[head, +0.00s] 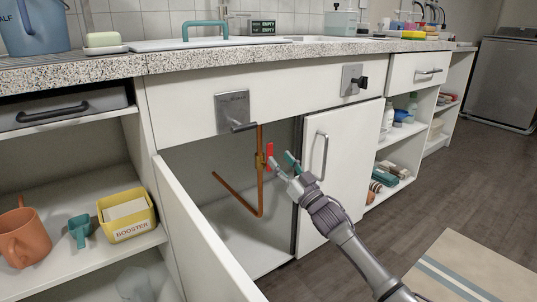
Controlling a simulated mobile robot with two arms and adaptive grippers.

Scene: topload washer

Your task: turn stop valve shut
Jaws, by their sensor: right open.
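The stop valve has a red lever handle (270,152) that stands upright, beside a small brass body (260,161). It sits on a vertical copper pipe (260,193) inside the open cabinet under the counter. My right gripper (281,160) reaches in from the lower right. Its jaws are open, with the fingertips just right of and below the red handle. I cannot tell whether a finger touches the handle. No part of the handle is clearly between the fingers. My left gripper is out of the picture.
The left cabinet door (200,235) hangs open in the foreground. The right door (326,165) stands close beside my right arm. A metal plate with a lever (233,113) is above the opening. A yellow booster box (127,213) sits on the left shelf. The floor at right is mostly clear.

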